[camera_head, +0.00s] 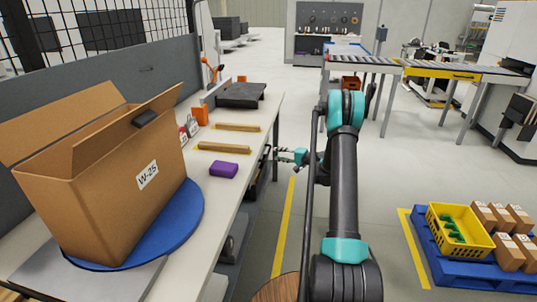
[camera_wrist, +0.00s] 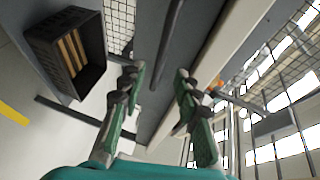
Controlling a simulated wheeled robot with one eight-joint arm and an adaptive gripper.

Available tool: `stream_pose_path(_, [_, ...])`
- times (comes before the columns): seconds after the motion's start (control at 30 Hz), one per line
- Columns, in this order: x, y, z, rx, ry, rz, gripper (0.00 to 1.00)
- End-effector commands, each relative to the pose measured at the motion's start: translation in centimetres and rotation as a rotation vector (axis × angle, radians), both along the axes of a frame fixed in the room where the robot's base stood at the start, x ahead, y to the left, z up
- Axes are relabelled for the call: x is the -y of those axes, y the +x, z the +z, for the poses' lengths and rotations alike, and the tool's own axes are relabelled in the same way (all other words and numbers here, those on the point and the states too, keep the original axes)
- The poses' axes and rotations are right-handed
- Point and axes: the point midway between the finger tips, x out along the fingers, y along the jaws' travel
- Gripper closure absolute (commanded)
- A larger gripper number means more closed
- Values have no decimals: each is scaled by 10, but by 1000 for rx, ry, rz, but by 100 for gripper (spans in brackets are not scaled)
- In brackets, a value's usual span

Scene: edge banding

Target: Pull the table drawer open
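The table (camera_head: 225,178) runs along the left of the head view. Its drawer is not clearly visible there. In the wrist view a grey panel (camera_wrist: 204,28), which looks like the drawer front, lies beside the pale table edge (camera_wrist: 236,32). A dark bar handle (camera_wrist: 168,42) stands on this panel. My gripper (camera_wrist: 157,76) is open and empty, its green fingers spread to either side of the handle's line. I cannot tell whether the handle is between the fingertips or just beyond them. In the head view my gripper (camera_head: 290,156) is beside the table's right edge.
A cardboard box (camera_head: 105,205) stands on a blue disc (camera_head: 190,215) on the table. A purple block (camera_head: 223,169) and wooden strips (camera_head: 223,148) lie nearby. A dark crate (camera_wrist: 65,52) shows below the table.

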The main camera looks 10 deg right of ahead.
Motion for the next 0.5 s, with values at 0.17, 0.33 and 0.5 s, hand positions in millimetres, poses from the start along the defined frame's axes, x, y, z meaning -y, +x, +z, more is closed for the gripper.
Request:
stream_pose_path(0.17, [-26, 22, -7, 0, -1, 2, 68])
stream_pose_path(0.33, [-41, 36, -11, 0, -1, 1, 68])
stream_pose_path(0.5, [-49, 42, -12, 0, -1, 1, 68])
